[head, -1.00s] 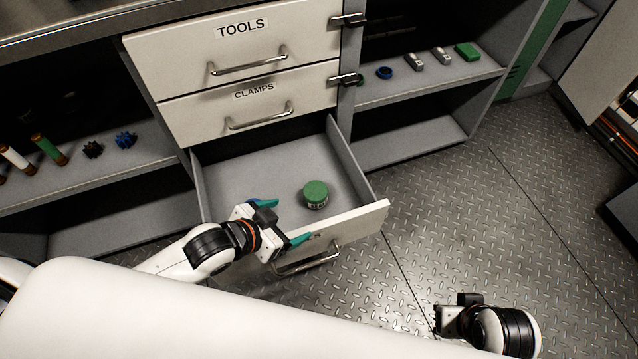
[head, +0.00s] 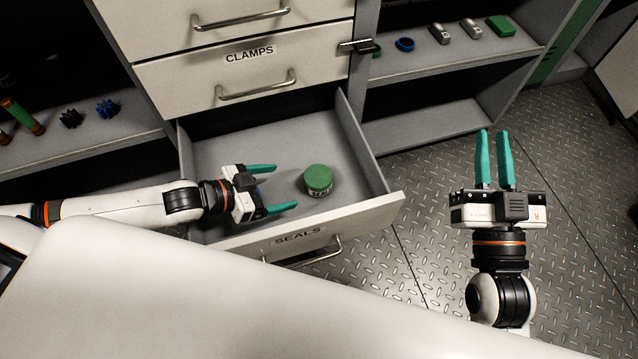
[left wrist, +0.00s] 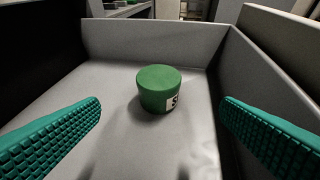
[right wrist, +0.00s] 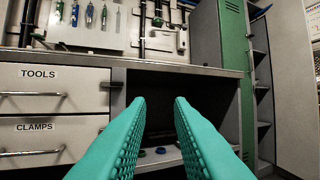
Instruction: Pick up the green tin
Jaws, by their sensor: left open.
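The green tin (head: 318,180), with a green lid and a white label, stands upright on the floor of the open drawer labelled SEALS (head: 240,150). In the left wrist view the tin (left wrist: 158,88) sits ahead, between the two fingers and apart from both. My left gripper (head: 284,188) is open and empty inside the drawer, just left of the tin, its teal fingers pointing at it. My right gripper (head: 492,133) is held over the floor right of the drawer. Its teal fingers are slightly apart, with nothing between them.
The drawer front (head: 300,240) and side walls enclose the tin. The closed CLAMPS drawer (head: 250,75) is above. Shelves on the right hold a blue ring (head: 404,44), metal pieces and a green block (head: 501,26). Gears (head: 107,108) stand on the left shelf. The right floor is clear.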

